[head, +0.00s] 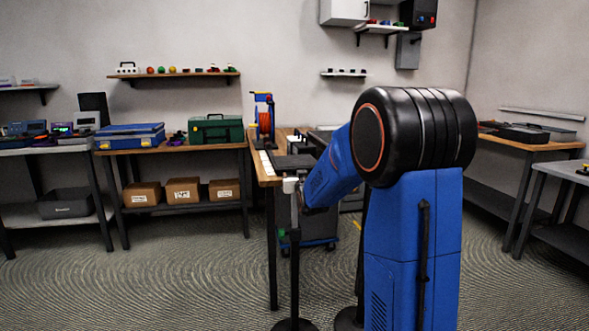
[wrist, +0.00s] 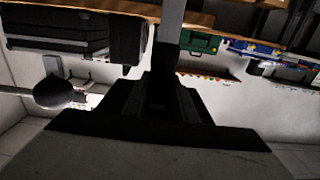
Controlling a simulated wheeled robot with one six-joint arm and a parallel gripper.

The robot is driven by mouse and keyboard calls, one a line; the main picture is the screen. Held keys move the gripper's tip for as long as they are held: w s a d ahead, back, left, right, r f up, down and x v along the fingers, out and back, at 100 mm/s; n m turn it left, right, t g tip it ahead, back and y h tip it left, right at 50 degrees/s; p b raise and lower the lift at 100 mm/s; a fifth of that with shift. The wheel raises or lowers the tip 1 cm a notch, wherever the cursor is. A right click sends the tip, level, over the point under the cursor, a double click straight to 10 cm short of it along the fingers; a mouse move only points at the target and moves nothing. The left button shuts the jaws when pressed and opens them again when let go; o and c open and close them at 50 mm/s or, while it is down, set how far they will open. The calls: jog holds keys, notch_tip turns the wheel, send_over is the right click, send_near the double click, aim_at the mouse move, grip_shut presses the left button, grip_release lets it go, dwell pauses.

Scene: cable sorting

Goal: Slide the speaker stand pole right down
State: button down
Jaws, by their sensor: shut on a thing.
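The speaker stand pole (head: 294,222) stands upright left of my arm in the head view. It has a pale cap on top, a grey upper part, a black lower tube and a round dark base on the floor. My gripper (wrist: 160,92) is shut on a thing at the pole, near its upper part. In the head view the fingers are mostly hidden by my blue arm. In the wrist view, which is upside down, a grey-and-black length of pole (wrist: 172,22) runs up from between the dark fingers. The exact grip contact is too dark to make out.
Another dark round base (head: 348,319) is on the floor to the right, partly behind my arm. Floor at front left is clear.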

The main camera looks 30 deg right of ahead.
notch_tip(320, 180, down, 14)
jog(key=shift+s+f, duration=0.1)
dwell(0.4)
jog(key=c, duration=1.4)
grip_release()
jog(key=shift+f, duration=0.15)
jog(key=shift+c, duration=0.2)
jog(key=shift+r, duration=0.2)
